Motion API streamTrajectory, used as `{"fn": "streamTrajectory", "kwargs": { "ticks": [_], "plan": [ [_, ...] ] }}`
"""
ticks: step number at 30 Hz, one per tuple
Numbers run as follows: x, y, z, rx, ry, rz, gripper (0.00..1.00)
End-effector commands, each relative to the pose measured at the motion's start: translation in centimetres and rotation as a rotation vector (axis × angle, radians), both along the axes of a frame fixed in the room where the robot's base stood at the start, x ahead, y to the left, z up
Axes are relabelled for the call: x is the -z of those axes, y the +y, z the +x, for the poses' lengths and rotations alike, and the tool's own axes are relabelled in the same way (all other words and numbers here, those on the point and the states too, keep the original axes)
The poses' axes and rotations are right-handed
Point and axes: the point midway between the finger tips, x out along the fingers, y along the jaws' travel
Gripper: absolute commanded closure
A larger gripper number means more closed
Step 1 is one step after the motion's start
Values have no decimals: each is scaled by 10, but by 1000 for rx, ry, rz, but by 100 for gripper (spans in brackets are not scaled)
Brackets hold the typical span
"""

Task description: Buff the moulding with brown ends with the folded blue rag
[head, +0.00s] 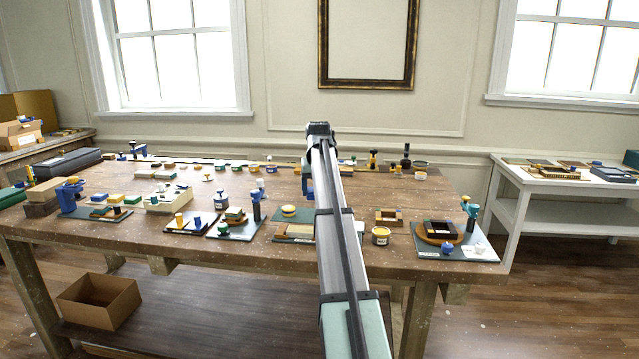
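My arm stretches from the bottom of the head view over the workbench (240,260). Its far end hangs down beyond the arm link, and my gripper (308,188) shows only in part there; its fingers are too small and hidden to read. A tan strip-like piece (296,230) lies on a mat just left of my arm, partly covered by it; it may be the moulding, but I cannot make out brown ends. I cannot pick out the folded blue rag for certain among the small blue things on the bench.
A yellow-lidded tin (380,236) stands right of my arm. A small wooden frame (389,216) lies behind it. A dark frame (443,229) and a teal clamp (470,212) occupy the right mat. Pots, blocks and clamps crowd the left. A cardboard box (98,302) sits below.

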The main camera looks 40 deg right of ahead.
Motion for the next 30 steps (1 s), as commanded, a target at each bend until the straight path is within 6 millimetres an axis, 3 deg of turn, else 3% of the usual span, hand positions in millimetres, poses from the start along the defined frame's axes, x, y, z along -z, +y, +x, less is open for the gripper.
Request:
{"fn": "streamTrajectory", "kwargs": {
  "ticks": [3,12,20,30],
  "plan": [
    [4,13,-7,-156,-1,2,53],
    [5,18,-8,-411,0,0,53],
    [11,18,-8,-454,1,1,53],
    [35,18,-8,-451,0,0,53]
  ]
}}
